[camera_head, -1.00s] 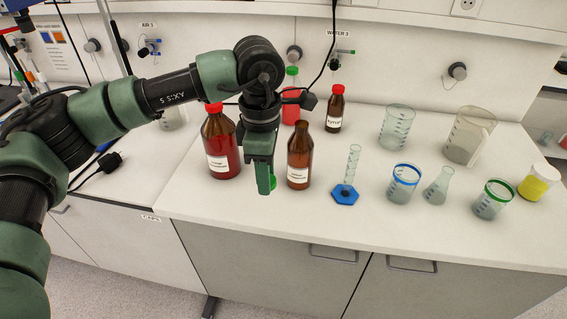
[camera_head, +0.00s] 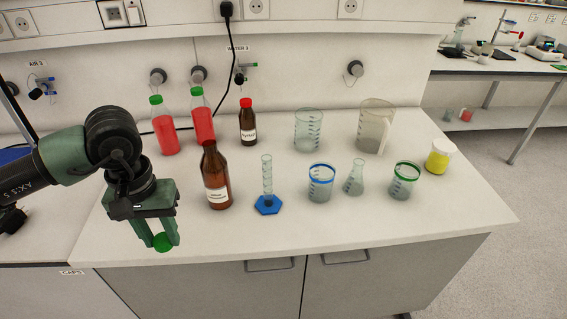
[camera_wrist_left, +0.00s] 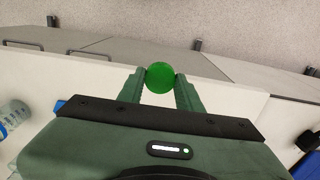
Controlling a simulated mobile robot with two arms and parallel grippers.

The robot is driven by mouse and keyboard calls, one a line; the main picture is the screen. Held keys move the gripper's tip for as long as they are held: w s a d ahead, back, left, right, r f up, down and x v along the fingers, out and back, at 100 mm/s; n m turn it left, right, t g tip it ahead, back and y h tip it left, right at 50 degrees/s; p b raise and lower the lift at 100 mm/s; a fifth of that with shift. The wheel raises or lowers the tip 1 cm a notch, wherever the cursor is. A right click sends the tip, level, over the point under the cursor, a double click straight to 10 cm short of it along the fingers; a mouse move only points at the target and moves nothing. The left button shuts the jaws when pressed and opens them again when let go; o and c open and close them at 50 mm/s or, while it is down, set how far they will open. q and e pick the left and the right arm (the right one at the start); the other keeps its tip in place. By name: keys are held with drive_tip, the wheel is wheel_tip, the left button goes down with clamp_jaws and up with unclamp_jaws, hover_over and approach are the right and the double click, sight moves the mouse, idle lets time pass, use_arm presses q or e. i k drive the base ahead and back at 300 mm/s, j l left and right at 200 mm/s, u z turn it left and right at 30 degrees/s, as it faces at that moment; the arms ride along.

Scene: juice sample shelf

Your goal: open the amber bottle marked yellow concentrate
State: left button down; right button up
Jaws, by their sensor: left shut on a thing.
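An amber bottle (camera_head: 217,180) with a white label stands upright on the bench, its neck bare with no cap. The label writing is too small to read. My left gripper (camera_head: 161,240) is shut on a green cap (camera_head: 163,243), in front and to the left of this bottle, near the bench's front edge. The left wrist view shows the green cap (camera_wrist_left: 160,77) between the two fingertips. A smaller amber bottle (camera_head: 248,125) with a red cap and a white label stands further back. My right gripper is not in view.
Two red-filled bottles (camera_head: 202,118) with green caps stand behind. A cylinder (camera_head: 267,185) on a blue base, beakers (camera_head: 321,183), a flask (camera_head: 355,178) and a yellow-filled jar (camera_head: 439,157) stand to the right. The bench's front strip (camera_head: 330,233) is clear.

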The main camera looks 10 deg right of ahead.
sight(214, 165)
drive_tip(key=l+u, duration=0.15)
drive_tip(key=l, duration=1.6)
drive_tip(key=i+l+u, duration=0.1)
drive_tip(key=i+l, duration=0.55)
drive_tip(key=i, duration=0.05)
